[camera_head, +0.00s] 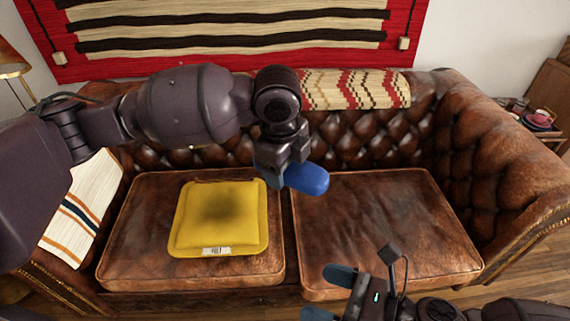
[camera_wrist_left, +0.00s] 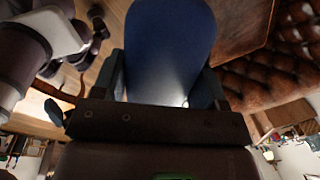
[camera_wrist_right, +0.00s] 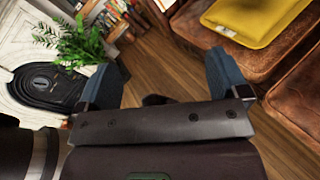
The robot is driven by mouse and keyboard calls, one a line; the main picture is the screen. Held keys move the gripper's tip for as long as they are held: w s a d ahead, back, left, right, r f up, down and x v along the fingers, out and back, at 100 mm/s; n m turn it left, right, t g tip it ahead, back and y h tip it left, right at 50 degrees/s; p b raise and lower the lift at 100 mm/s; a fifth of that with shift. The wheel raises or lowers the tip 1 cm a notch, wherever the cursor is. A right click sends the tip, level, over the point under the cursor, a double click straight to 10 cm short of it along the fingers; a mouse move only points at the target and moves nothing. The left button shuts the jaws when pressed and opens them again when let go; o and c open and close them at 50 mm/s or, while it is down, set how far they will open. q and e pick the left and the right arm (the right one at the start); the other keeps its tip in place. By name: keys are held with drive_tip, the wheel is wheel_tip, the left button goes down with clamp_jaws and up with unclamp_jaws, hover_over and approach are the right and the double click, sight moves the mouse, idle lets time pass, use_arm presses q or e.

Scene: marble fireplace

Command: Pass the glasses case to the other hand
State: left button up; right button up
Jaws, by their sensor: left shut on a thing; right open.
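The glasses case (camera_head: 307,178) is a blue rounded case. My left gripper (camera_head: 284,172) is shut on one end of it and holds it in the air above the sofa, with the other end sticking out to the right. In the left wrist view the case (camera_wrist_left: 170,45) stands out between the two fingers. My right gripper (camera_head: 330,294) is open and empty, low in the head view at the sofa's front edge, below the case and apart from it. In the right wrist view, nothing is between its blue-grey fingers (camera_wrist_right: 165,82).
A brown leather sofa (camera_head: 375,225) fills the middle. A yellow cushion (camera_head: 222,218) lies on its left seat, and the right seat is bare. A side table with a red cup (camera_head: 542,117) stands at the right. A plant (camera_wrist_right: 75,45) shows in the right wrist view.

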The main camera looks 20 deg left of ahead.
drive_tip(key=s+d+f+n+t+h, duration=0.1)
drive_tip(key=d+f+n+t+h, duration=0.3)
drive_tip(key=d+f+n+h, duration=0.3)
drive_tip(key=s+d+f+n+t+h, duration=0.2)
drive_tip(key=d+f+n+h, duration=0.6)
drive_tip(key=d+n, duration=1)
wheel_tip(320, 180, down, 4)
drive_tip(key=d+t, duration=0.2)
drive_tip(key=shift+s+d+t+h, duration=0.15)
drive_tip(key=shift+d+t+h, duration=0.15)
